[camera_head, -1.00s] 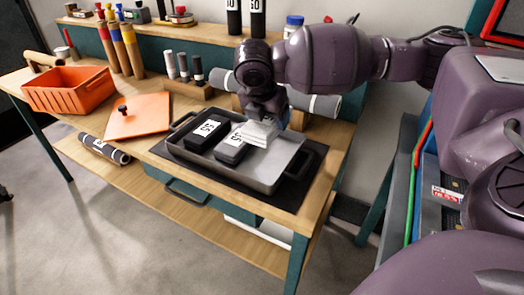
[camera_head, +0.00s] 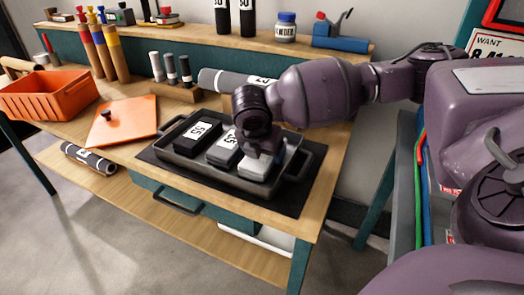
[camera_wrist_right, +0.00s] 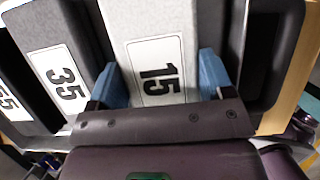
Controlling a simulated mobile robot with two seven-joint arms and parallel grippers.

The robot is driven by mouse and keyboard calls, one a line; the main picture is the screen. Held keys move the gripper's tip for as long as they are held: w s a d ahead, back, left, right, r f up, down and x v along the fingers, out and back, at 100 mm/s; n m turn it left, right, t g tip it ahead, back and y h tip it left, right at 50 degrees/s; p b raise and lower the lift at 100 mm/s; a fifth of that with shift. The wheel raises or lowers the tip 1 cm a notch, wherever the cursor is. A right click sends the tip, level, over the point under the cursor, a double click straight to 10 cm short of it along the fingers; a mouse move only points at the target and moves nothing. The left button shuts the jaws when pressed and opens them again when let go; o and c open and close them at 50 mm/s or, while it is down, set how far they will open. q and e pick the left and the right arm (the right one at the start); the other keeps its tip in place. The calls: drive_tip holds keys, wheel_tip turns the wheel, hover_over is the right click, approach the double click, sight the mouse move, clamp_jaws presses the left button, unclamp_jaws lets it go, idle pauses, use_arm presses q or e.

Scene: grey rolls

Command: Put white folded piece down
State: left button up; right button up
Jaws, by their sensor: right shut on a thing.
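The white folded piece (camera_head: 252,170), labelled 15 in the right wrist view (camera_wrist_right: 150,30), is at the right end of the grey tray (camera_head: 232,183). My right gripper (camera_head: 262,152) is above it. In the right wrist view its blue fingers (camera_wrist_right: 161,80) are shut on the piece's two sides. The piece is low in the tray, but I cannot tell whether it touches the bottom. A grey piece labelled 35 (camera_head: 222,152) and a dark piece labelled 55 (camera_head: 190,142) lie left of it. My left gripper is out of view.
The tray is on a black mat (camera_head: 286,201) near the bench's front edge. An orange bin (camera_head: 48,96) and an orange lid (camera_head: 124,120) are at the left. A grey roll (camera_head: 225,80) lies behind the tray. A blue-lidded jar (camera_head: 286,28) is on the back shelf.

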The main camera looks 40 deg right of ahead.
drive_tip(key=o, duration=0.6)
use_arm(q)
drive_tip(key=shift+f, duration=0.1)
use_arm(e)
drive_tip(key=shift+o, duration=0.6)
drive_tip(key=p+v, duration=0.1)
drive_tip(key=v, duration=0.3)
drive_tip(key=shift+r+p, duration=0.4)
drive_tip(key=p+v, duration=0.2)
drive_tip(key=v, duration=0.4)
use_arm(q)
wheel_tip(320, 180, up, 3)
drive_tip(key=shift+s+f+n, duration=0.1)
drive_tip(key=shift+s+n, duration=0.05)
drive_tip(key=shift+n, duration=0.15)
use_arm(e)
drive_tip(key=shift+s+a+r, duration=0.15)
drive_tip(key=shift+a+r, duration=0.2)
drive_tip(key=shift+r, duration=0.25)
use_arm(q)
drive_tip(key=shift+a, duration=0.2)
